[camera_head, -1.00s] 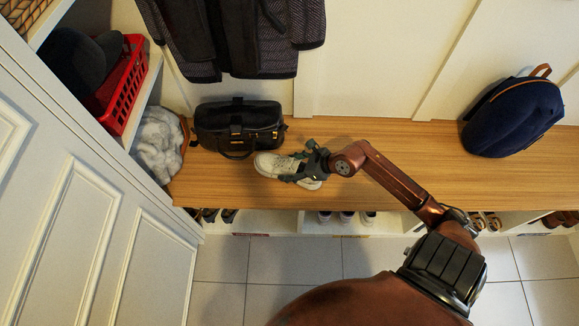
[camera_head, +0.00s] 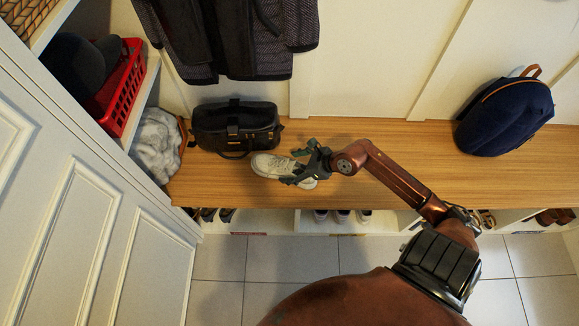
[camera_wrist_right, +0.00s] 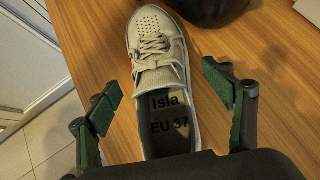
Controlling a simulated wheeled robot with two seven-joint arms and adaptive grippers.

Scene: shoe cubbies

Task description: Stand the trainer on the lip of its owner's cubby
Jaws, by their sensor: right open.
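A white and light grey lace-up trainer (camera_head: 267,164) lies sole down on the wooden bench, its toe to the left. In the right wrist view the trainer (camera_wrist_right: 155,52) shows "Isla" and "EU 37" on its dark insole. My right gripper (camera_head: 294,167) is open at the heel end. In the wrist view its fingers (camera_wrist_right: 162,84) stand on either side of the shoe with visible gaps. The cubbies' white front lip (camera_head: 340,229) runs below the bench's front edge, with small labels too small to read. My left gripper is out of view.
A black bag (camera_head: 236,128) stands on the bench just behind the trainer. A navy backpack (camera_head: 505,117) stands at the right. Several shoes (camera_head: 342,216) sit in the cubbies below. A grey fluffy item (camera_head: 157,146) is at the left end. The bench's middle right is clear.

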